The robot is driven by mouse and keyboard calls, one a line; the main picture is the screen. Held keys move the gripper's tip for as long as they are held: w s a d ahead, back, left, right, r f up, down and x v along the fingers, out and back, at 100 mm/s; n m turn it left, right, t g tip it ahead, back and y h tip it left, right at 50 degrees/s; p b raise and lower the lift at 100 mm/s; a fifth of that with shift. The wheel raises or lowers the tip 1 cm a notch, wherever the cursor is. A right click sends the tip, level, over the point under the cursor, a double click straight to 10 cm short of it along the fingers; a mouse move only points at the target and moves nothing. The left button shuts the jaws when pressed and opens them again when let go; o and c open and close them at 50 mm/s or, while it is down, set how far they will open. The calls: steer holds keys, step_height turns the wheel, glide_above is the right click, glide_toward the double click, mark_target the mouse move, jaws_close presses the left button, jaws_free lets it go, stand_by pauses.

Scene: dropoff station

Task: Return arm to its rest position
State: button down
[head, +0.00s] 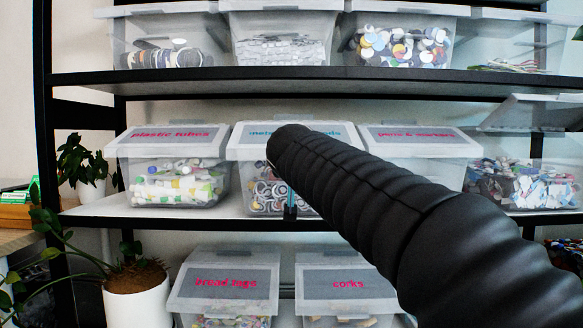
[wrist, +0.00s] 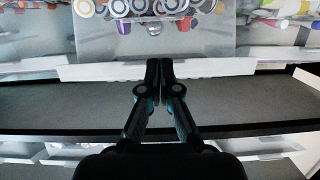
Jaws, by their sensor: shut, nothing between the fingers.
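My arm (head: 370,205) reaches from the lower right toward the middle shelf in the head view, in front of the centre bin. My gripper (wrist: 160,68) shows in the wrist view with its fingers together and nothing between them. Its fingertips are in front of a clear bin (wrist: 150,45) holding round lids. In the head view a small part of the gripper (head: 290,205) shows below the arm's end; the rest is hidden.
A black-framed shelf (head: 300,74) carries clear lidded bins on several levels. The middle row includes plastic tubes (head: 178,175) and pens & markers bins (head: 417,140). Bread tags (head: 225,285) and corks bins (head: 345,283) are below. A potted plant (head: 137,300) stands at left.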

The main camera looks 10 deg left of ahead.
step_height(320, 180, down, 11)
steer(key=s+d+n+g, duration=0.1)
steer(key=s+n+g, duration=0.1)
steer(key=g, duration=0.1)
steer(key=s+d+f+g+h+p, duration=0.2)
steer(key=s+d+f+g, duration=0.2)
steer(key=s+d+f, duration=0.45)
steer(key=s+d+f+m+g+p, duration=0.1)
steer(key=s+d+f+m+p, duration=0.1)
steer(key=s+d, duration=0.7)
steer(key=s+d+f+m+g+h+p, duration=0.1)
steer(key=s+d+f+p, duration=0.3)
steer(key=s+d, duration=0.5)
steer(key=s+m+p, duration=0.1)
steer(key=s+p, duration=0.1)
steer(key=s, duration=0.5)
steer(key=shift+d+f+g+p, duration=0.3)
steer(key=shift+d+f+p, duration=0.05)
steer(key=shift+d+f, duration=0.05)
